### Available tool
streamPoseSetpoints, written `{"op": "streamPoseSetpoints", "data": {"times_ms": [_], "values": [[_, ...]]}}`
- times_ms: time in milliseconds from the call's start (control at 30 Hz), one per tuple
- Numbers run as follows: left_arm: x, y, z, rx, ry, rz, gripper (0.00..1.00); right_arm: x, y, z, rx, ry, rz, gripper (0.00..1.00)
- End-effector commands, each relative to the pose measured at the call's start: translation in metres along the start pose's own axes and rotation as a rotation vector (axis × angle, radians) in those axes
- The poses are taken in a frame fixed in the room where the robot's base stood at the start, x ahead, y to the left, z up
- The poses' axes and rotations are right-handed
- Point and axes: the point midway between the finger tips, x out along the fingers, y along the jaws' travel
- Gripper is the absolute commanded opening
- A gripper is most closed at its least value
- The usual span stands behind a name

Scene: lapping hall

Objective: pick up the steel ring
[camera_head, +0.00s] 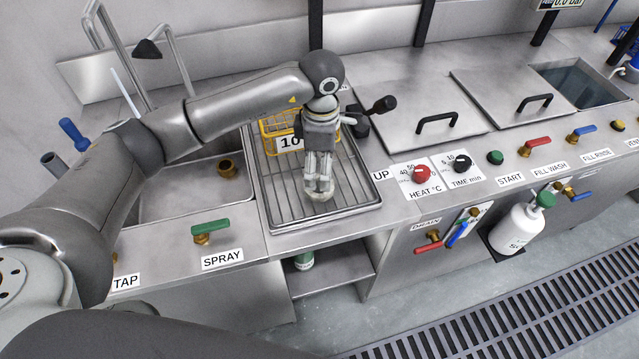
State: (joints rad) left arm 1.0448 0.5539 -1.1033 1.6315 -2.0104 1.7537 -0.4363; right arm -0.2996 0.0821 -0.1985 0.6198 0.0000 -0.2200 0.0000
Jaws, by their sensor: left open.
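My left gripper (319,188) points down over the wire drain rack (274,194) in the steel counter, in front of a yellow basket (273,132) with a "10" tag. Its fingers are open; they look close to the rack, but I cannot tell whether they touch it. I cannot make out the steel ring; it may be hidden behind the fingers or blend in with the grey wires. My right gripper is not in view.
Left of the rack is a sink with a brass fitting (227,168) and a green-handled spray valve (210,230). To the right are lidded tanks (423,116), a red heat knob (420,174) and a white bottle (516,229). A floor grate (500,320) runs in front.

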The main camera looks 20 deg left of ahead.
Motion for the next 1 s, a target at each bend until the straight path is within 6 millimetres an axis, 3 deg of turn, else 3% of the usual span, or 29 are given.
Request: {"op": "streamPoseSetpoints", "data": {"times_ms": [267, 533, 800, 1000], "values": [[0.023, -0.003, -0.001, 0.0, 0.0, -0.006, 0.87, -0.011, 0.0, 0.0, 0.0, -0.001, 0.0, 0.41], [0.06, -0.003, -0.003, 0.001, -0.001, -0.003, 0.87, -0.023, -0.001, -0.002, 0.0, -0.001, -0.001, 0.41], [0.065, -0.003, -0.003, 0.002, -0.003, 0.0, 0.87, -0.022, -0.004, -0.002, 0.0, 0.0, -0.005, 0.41], [0.064, -0.003, -0.003, 0.002, -0.003, -0.001, 0.63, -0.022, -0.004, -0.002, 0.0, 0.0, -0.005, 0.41]]}}
